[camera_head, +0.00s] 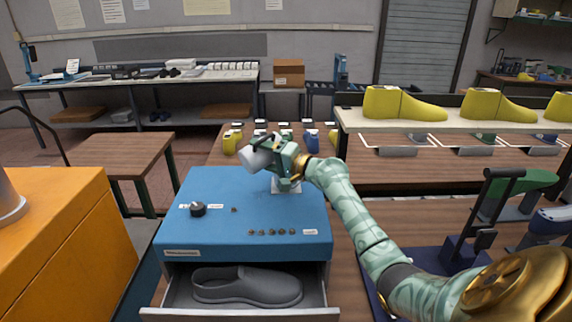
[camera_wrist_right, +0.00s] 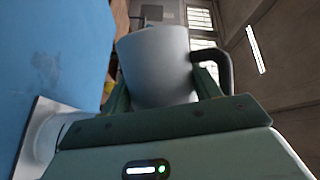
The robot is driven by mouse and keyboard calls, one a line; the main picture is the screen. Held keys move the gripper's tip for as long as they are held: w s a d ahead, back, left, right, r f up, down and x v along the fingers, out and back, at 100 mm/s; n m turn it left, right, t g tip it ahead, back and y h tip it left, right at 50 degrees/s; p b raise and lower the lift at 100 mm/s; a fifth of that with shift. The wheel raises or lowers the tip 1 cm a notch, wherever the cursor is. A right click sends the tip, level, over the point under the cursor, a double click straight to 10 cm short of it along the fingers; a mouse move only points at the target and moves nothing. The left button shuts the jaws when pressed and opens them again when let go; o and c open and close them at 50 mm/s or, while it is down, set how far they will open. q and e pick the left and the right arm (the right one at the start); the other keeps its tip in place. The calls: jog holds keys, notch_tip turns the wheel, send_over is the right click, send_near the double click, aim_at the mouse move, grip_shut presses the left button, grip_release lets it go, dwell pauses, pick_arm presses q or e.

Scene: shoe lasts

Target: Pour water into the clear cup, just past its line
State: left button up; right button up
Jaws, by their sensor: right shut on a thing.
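My right gripper (camera_head: 288,164) is shut on a pale grey jug (camera_head: 258,159) above the blue cabinet top. The jug leans over to the left in the head view. In the right wrist view, the jug (camera_wrist_right: 158,65) sits between the fingers, with its dark handle (camera_wrist_right: 222,66) at the right. Below the gripper, a white square base (camera_head: 287,188) rests on the cabinet. A pale round cup-like thing (camera_wrist_right: 48,135) stands on it in the wrist view, partly hidden by my gripper. Its line, any water and any stream cannot be made out. My left gripper is out of view.
The blue cabinet (camera_head: 235,215) has a black knob (camera_head: 198,209) and several small brown pieces on top. Its open drawer (camera_head: 240,313) holds a grey shoe (camera_head: 247,285). Yellow shoe lasts (camera_head: 403,105) stand on a shelf at right. An orange box (camera_head: 65,240) is at left.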

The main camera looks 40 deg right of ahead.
jog(key=shift+d+r, duration=0.15)
jog(key=shift+d, duration=0.05)
dwell(0.5)
jog(key=shift+a+r+m, duration=0.1)
jog(key=shift+a+m, duration=0.1)
jog(key=shift+m, duration=0.2)
jog(key=shift+r, duration=0.15)
dwell(0.6)
jog(key=shift+a, duration=0.15)
jog(key=f+n, duration=0.1)
jog(key=a+f+n, duration=0.1)
jog(key=shift+w+n+g+h, duration=0.1)
jog(key=shift+n+g+h, duration=0.2)
jog(key=shift+r+n+g+p, duration=0.3)
jog(key=shift+n, duration=0.3)
jog(key=shift+d+f+n+h, duration=0.1)
jog(key=shift+n+h, duration=0.2)
jog(key=shift+n, duration=0.2)
jog(key=shift+f+g, duration=0.15)
jog(key=shift+g, duration=0.15)
